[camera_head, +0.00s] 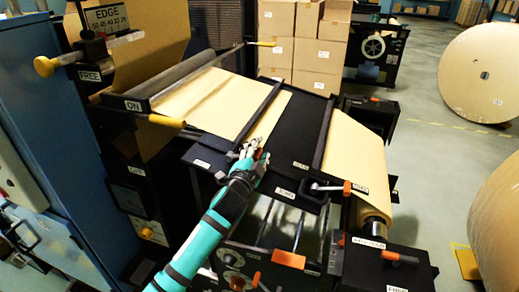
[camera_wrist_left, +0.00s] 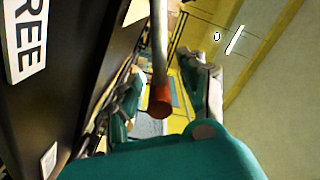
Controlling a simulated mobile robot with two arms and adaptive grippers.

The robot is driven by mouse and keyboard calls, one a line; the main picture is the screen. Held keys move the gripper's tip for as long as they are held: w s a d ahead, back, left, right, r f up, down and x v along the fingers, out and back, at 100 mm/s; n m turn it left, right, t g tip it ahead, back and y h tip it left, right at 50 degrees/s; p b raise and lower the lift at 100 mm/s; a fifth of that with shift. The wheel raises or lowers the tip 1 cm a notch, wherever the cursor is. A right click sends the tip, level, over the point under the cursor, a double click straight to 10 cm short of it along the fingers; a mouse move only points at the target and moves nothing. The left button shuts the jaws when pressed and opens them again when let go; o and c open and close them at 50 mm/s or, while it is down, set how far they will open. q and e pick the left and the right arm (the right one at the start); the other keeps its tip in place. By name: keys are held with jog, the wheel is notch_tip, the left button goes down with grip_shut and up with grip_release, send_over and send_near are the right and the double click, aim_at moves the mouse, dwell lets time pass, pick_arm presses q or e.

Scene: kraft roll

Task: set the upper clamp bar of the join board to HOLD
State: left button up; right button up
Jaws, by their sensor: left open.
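The join board (camera_head: 300,125) is a black panel in the middle of the head view, with kraft paper on both sides. The upper clamp bar (camera_head: 261,108) is a dark bar along its left side; the other clamp bar (camera_head: 326,130) lies to its right. My left gripper (camera_head: 252,150) is at the near end of the upper bar, beside an orange-red handle tip. In the left wrist view, the grey rod handle with its red tip (camera_wrist_left: 160,98) lies between my open fingers (camera_wrist_left: 165,95). A FREE label (camera_wrist_left: 27,40) shows at the left there. I cannot tell whether the fingers touch the handle.
An orange-ended lever (camera_head: 347,187) stands at the other bar's near end. A yellow-tipped lever (camera_head: 166,121) and a yellow knob (camera_head: 44,66) are at left. Cartons (camera_head: 290,45) stand behind. Large paper rolls (camera_head: 485,75) stand on the right floor.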

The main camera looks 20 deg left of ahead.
pick_arm(q)
jog(key=shift+w, duration=0.25)
grip_shut()
dwell(0.4)
